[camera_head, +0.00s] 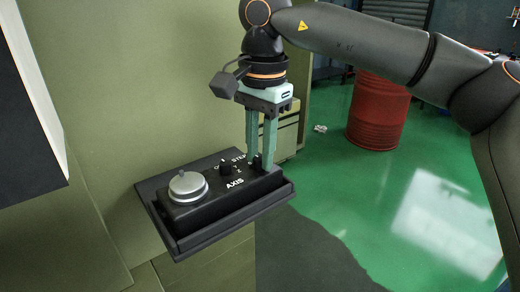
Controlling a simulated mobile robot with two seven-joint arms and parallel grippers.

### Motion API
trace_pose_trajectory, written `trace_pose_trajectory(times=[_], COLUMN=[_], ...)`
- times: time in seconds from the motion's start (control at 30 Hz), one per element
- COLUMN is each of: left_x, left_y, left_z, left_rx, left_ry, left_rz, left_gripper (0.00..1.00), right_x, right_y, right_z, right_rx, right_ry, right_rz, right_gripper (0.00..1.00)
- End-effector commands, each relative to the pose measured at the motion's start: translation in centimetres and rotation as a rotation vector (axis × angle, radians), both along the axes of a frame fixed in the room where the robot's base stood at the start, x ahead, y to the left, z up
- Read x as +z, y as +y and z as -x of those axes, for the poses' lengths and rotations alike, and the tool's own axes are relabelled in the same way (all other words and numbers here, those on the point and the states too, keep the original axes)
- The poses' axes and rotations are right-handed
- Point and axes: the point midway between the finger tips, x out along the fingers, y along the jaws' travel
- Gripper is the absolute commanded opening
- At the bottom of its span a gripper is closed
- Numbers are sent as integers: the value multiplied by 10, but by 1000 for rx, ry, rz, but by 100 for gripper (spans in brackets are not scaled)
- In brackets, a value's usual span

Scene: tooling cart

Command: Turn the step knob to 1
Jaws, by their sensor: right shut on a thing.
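A black control box (225,196) sits on a dark tray-like shelf (180,240) against the olive panel. On its top are a large silver dial (188,186), a small black knob (226,168) in the middle, and the step knob (256,161) at the right end. My right gripper (260,165) points straight down, its two green fingers shut on the step knob and covering much of it. White "STEP" and "AXIS" lettering shows on the box. The finger hides part of the scale, so the knob's setting cannot be read. My left gripper is not in view.
The olive panel (130,90) rises behind and left of the box. A dark panel (25,130) juts in at the upper left. A red barrel (378,112) stands on the green floor behind, and the floor at right is open.

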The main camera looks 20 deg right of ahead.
Motion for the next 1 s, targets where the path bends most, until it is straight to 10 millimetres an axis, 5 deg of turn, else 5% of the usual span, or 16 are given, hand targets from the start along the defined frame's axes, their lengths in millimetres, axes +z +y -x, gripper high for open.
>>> trace_pose_trajectory(times=[0.57,1.0], left_x=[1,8], left_y=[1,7], left_z=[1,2], left_rx=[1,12], left_ry=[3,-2], left_rz=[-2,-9], left_gripper=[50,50], right_x=[0,1], right_y=[0,1], right_z=[0,0], right_rx=[-27,-316], right_ry=[1,2], right_rz=[0,0], right_gripper=[0,0])
